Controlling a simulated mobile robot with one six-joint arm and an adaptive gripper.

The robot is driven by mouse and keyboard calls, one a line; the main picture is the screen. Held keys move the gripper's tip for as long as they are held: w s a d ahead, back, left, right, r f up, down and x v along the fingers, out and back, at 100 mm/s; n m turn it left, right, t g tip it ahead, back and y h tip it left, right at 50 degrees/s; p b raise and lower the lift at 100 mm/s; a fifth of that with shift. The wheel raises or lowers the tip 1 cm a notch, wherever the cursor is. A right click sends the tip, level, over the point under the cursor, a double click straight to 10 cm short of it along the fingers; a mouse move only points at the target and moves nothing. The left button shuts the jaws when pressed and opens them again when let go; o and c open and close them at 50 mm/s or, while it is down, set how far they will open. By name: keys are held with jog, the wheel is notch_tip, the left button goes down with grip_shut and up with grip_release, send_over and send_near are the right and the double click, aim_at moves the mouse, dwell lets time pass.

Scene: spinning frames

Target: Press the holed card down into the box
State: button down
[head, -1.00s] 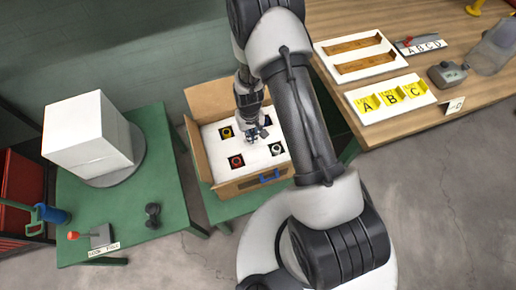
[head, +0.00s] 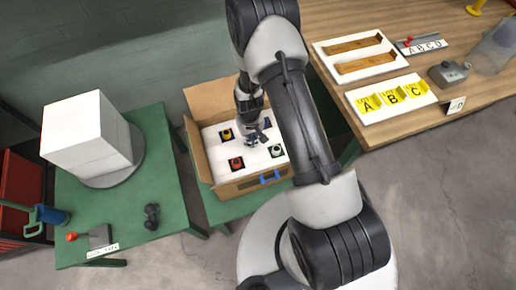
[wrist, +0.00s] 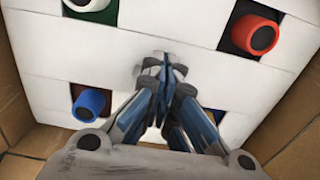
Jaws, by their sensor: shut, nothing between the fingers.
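The white holed card (head: 259,161) lies inside the open cardboard box (head: 248,187), below its rim. Square holes show a yellow-ringed bobbin (head: 227,134), a red one (head: 237,163) and a white-green one (head: 276,151); the blue one is partly behind my arm. In the wrist view the red bobbin (wrist: 254,34) and the blue bobbin (wrist: 88,103) stand in their holes. My gripper (head: 256,141) is shut and empty, pointing down over the middle of the card. Its fingertips (wrist: 165,68) are at or just above the card; I cannot tell whether they touch.
The box stands on a green table. Its raised flap (head: 215,99) is behind my gripper, and cardboard walls (wrist: 14,105) are close around the card. A green side table (head: 164,186) is at left, a wooden table (head: 440,52) at right.

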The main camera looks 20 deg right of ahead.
jog(key=shift+f, duration=0.15)
dwell(0.3)
jog(key=shift+r+p, duration=2.75)
jog(key=shift+r, duration=1.3)
